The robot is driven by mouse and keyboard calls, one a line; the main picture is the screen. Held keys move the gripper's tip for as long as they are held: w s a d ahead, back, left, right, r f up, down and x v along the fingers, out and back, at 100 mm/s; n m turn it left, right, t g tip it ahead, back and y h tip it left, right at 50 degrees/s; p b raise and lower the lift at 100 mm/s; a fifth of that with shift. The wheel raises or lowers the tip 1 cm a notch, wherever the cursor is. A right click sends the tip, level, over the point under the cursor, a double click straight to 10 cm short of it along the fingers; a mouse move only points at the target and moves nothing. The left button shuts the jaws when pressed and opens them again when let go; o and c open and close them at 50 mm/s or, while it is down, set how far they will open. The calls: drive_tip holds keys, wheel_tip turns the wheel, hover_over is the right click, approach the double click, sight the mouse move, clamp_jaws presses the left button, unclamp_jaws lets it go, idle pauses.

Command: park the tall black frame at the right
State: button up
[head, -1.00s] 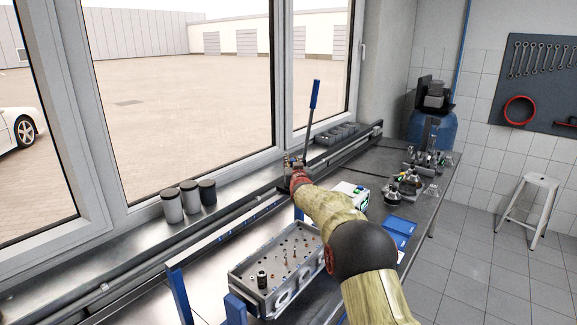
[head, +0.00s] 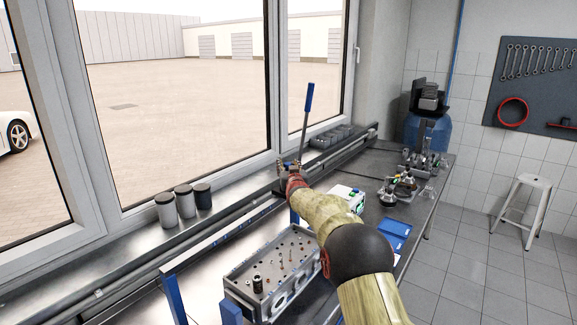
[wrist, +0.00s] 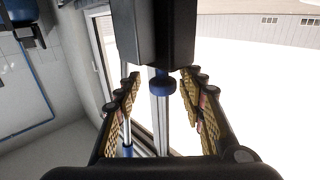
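The tall black frame is mostly hidden behind my arm in the head view. A dark part of it (head: 283,186) shows beside my gripper, and a long lever with a blue handle (head: 308,97) rises there. In the wrist view a dark block (wrist: 163,30) with a blue round knob (wrist: 162,82) and a silver rod fills the middle; I take it to be part of the frame. My gripper (wrist: 160,76) has its padded fingers apart on either side of the knob, with visible gaps. It also shows in the head view (head: 292,170), where its fingertips are small.
A cylinder head (head: 275,265) sits on the bench in front, near blue posts (head: 174,298). Several canisters (head: 166,211) stand on the sill at left. A rail runs along the window.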

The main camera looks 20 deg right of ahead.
drive_tip(key=s+a, duration=0.2)
drive_tip(key=s, duration=0.9)
drive_tip(key=shift+s+a, duration=0.15)
drive_tip(key=shift+s, duration=0.15)
